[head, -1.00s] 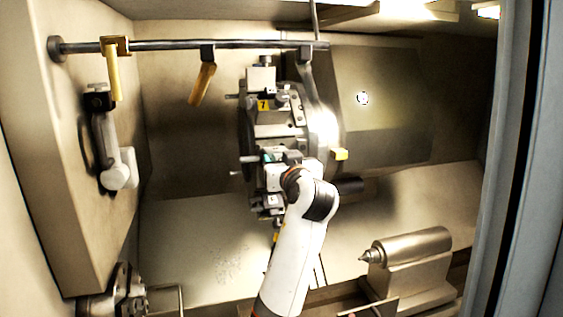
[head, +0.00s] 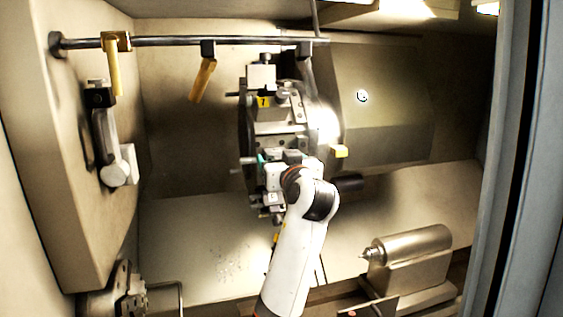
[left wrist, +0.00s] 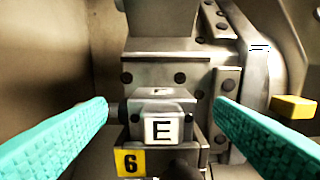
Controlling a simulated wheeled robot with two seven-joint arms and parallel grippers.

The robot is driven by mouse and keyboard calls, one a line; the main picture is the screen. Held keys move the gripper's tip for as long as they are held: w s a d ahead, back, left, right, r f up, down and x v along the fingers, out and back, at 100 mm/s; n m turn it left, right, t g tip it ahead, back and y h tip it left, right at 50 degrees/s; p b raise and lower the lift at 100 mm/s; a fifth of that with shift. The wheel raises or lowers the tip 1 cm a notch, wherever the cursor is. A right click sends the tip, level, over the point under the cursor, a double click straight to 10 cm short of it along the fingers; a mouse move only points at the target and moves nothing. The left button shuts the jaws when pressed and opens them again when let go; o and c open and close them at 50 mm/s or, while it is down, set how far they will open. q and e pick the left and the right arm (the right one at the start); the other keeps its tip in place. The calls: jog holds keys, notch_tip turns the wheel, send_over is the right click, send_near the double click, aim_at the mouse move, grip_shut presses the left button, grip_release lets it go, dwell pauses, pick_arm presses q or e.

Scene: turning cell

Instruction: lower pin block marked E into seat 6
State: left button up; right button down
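The pin block marked E (left wrist: 162,128) shows in the left wrist view, a grey metal block with a white letter plate facing me. It sits at the station with the yellow 6 label (left wrist: 130,162), which marks seat 6. Its underside and pins are hidden, so I cannot tell how deep it sits. My left gripper (left wrist: 162,106) is open, with one teal finger on each side of the block and a visible gap on both sides. In the head view my left gripper (head: 272,162) is at the lower front of the turret. My right gripper is not in view.
The turret (head: 275,115) carries other holders, one with a yellow 7 label (head: 263,102). A yellow block (left wrist: 294,107) juts out at the right. A rail (head: 180,43) with yellow handles runs above. The tailstock (head: 405,260) stands at lower right.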

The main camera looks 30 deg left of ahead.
pick_arm(q)
jog(key=shift+f, duration=0.35)
jog(key=shift+d, duration=0.15)
jog(key=b+v, duration=0.6)
jog(key=v, duration=0.6)
jog(key=shift+r, duration=0.35)
